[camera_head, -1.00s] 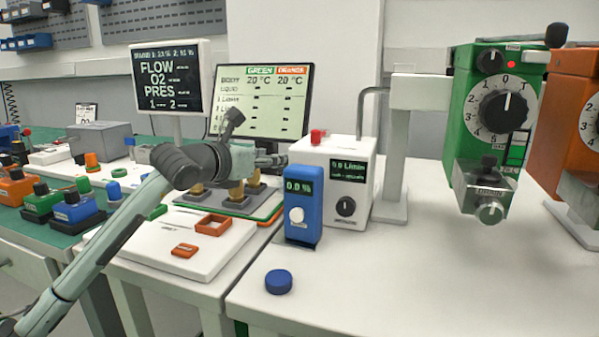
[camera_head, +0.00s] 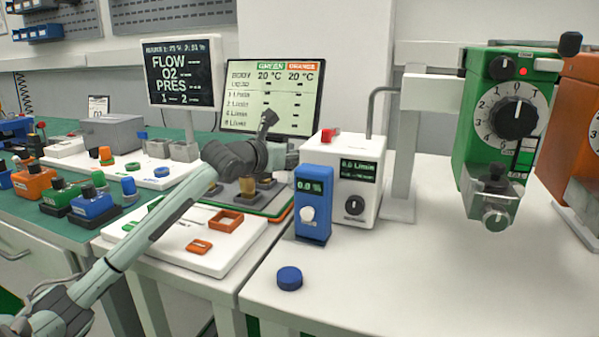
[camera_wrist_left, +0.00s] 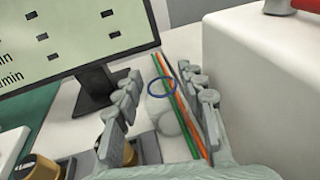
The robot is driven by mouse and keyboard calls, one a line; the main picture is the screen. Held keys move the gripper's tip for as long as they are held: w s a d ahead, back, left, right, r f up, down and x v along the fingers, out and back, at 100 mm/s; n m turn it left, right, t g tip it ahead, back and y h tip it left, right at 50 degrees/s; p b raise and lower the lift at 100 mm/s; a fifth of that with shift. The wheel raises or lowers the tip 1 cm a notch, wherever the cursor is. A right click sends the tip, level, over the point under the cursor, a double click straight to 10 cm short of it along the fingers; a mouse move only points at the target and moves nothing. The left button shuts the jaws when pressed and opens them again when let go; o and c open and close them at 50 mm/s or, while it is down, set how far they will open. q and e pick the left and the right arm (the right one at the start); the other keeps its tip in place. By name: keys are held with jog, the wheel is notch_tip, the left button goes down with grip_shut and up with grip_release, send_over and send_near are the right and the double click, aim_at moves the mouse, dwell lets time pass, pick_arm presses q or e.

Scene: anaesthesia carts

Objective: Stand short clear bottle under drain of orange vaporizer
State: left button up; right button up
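The orange vaporizer (camera_head: 565,125) stands at the right edge of the head view, cut off by the frame; its drain is not clearly seen. My left gripper (camera_head: 292,152) reaches behind the white flow box in the head view, its fingertips partly hidden. In the left wrist view my left gripper (camera_wrist_left: 165,78) has its two fingers spread apart. A pale, see-through round shape with a blue ring (camera_wrist_left: 162,87), apparently the short clear bottle, shows between the fingers. I see no clear grip on it. The bottle cannot be made out in the head view. My right gripper is not in view.
The green vaporizer (camera_head: 505,130) hangs left of the orange one. The white flow box (camera_head: 357,195) and a blue meter (camera_head: 313,205) stand near the gripper. A blue cap (camera_head: 289,278) lies on the white table (camera_head: 420,285), whose front middle is clear. A monitor (camera_head: 272,97) stands behind.

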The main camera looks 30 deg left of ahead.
pick_arm(q)
grip_shut()
